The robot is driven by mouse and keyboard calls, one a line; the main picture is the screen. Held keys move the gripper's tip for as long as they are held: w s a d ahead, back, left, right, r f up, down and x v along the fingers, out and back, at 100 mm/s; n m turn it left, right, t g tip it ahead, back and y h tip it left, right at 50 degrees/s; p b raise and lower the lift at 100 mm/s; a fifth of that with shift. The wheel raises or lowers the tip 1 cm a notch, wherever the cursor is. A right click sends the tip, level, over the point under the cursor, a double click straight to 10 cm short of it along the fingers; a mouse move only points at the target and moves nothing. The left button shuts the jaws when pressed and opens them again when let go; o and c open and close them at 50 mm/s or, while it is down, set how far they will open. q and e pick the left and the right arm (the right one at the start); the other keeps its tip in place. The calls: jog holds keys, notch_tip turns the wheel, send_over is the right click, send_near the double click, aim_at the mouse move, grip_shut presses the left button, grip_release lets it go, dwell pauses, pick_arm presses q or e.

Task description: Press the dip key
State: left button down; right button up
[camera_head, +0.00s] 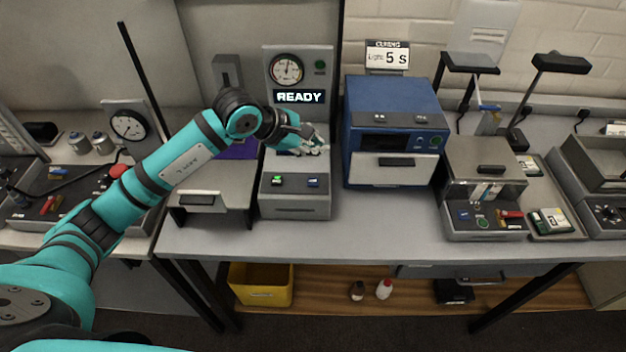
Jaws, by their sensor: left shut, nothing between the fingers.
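A grey machine (295,206) stands on the bench at the centre, with a tall back panel that holds a round gauge (286,69) and a lit display (299,97) reading READY. Its low front carries a green key (277,181) and a blue key (313,182); their labels are too small to read, so I cannot tell which is the dip key. My left gripper (322,148) is shut and empty, above and behind these keys, in front of the back panel. It hides part of the machine's middle. My right gripper is not in view.
A blue curing oven (393,117) stands close on the right of the machine, with a sign reading 5 s above it. A grey box (210,192) stands close on the left. A grey station (484,190) is farther right. The bench front (380,235) is clear.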

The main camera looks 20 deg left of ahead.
pick_arm(q)
jog(key=shift+f, duration=0.1)
jog(key=b, duration=0.4)
send_over(315, 183)
notch_tip(315, 183, down, 8)
jog(key=shift+a+r, duration=0.1)
jog(key=shift+f+b, duration=0.45)
jog(key=shift+b, duration=0.05)
dwell(1.1)
jog(key=shift+f+b, duration=0.25)
jog(key=shift+b, duration=0.15)
jog(key=shift+f, duration=0.15)
